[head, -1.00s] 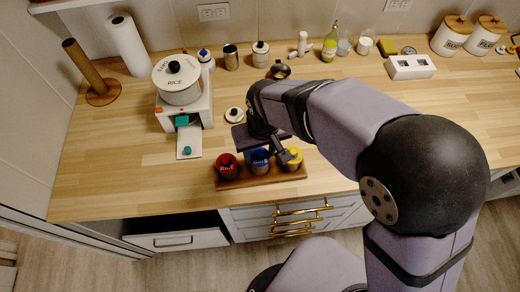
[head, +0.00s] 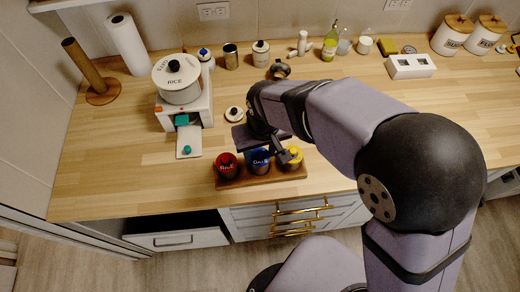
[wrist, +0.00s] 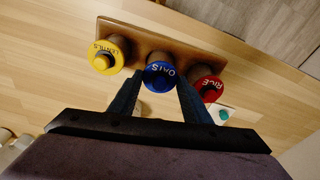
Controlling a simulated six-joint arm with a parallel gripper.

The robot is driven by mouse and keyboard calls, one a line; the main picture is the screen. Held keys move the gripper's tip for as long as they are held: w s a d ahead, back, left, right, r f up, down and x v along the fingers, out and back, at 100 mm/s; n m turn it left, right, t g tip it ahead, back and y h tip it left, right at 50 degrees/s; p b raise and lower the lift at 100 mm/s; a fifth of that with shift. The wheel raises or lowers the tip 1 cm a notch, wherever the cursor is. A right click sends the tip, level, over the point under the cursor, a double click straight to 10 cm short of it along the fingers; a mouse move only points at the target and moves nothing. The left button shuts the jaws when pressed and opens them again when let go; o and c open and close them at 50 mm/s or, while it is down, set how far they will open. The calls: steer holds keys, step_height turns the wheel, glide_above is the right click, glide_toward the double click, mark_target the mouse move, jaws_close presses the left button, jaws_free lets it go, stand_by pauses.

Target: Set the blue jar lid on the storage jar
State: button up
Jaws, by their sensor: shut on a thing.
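The blue jar lid (wrist: 160,75), a round lid with a raised knob and "OATS" lettering, sits between my gripper's fingers (wrist: 160,82) in the wrist view. My gripper is shut on it. In the head view the blue lid (head: 258,158) shows at the middle place of a wooden rack (head: 228,184), partly covered by my gripper (head: 278,150). The jar under it is mostly hidden, and I cannot tell whether the lid touches its rim. On either side stand a red-topped "RICE" jar (head: 227,162) and a yellow-topped jar (head: 294,156).
A white appliance (head: 198,105) with a "RICE" pot on top and a pulled-out tray (head: 189,143) stands left. A pale lid (head: 235,114) with a dark knob lies behind the rack. Several canisters and bottles line the wall.

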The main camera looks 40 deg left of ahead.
steer(key=shift+f, duration=0.3)
steer(key=o, duration=1.1)
steer(key=shift+o, duration=0.6)
steer(key=o, duration=0.4)
steer(key=shift+c, duration=0.2)
steer(key=shift+r, duration=0.25)
steer(key=shift+r+p, duration=2.9)
steer(key=shift+r, duration=0.45)
